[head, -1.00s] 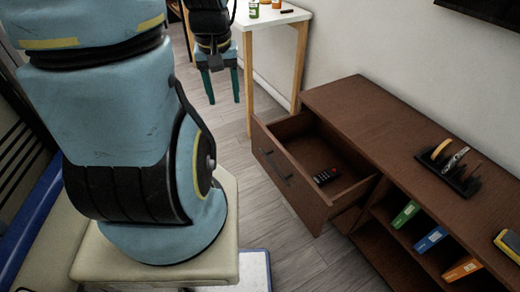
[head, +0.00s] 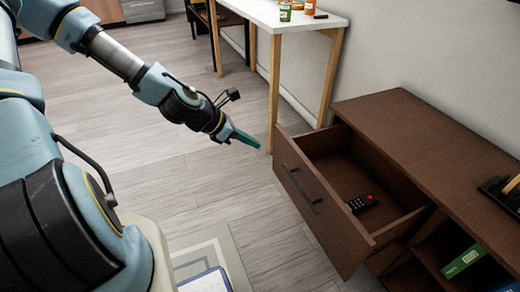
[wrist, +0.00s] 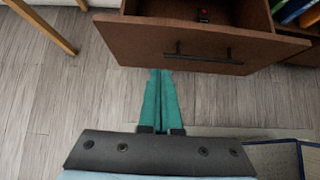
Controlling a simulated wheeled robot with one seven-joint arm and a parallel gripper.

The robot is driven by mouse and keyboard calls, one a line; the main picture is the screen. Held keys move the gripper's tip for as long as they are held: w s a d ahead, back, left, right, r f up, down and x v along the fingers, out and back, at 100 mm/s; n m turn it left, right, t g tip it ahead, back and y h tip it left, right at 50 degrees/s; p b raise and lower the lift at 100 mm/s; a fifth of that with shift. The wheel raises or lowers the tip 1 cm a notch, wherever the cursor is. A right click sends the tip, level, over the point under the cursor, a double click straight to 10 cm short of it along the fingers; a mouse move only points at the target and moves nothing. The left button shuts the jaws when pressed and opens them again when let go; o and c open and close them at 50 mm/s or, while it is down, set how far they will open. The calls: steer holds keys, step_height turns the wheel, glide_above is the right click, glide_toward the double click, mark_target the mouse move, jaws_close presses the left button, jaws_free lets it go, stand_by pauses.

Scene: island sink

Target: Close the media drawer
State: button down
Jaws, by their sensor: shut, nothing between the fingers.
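The media drawer (head: 322,207) is pulled well out of the brown wooden cabinet (head: 425,135). It has a dark bar handle (head: 301,190) on its front, and a black remote with a red button (head: 362,202) lies inside. My gripper (head: 247,139) has green fingers and is shut and empty, in front of the drawer and near its far front corner in the head view. In the wrist view, the fingertips (wrist: 160,72) point at the drawer front (wrist: 205,45), below and left of the handle (wrist: 203,56). I cannot tell whether they touch it.
A white table (head: 285,17) with wooden legs and small jars stands behind the drawer. A green binder (head: 463,261) sits in the cabinet's open shelf. The wood floor (head: 215,190) in front of the drawer is mostly clear, with a mat at the bottom.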

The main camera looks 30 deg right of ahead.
steer(key=b, duration=0.4)
glide_toward(293, 154)
steer(key=a+f+x, duration=0.1)
steer(key=x, duration=0.4)
steer(key=shift+d+r, duration=0.15)
steer(key=shift+d, duration=0.6)
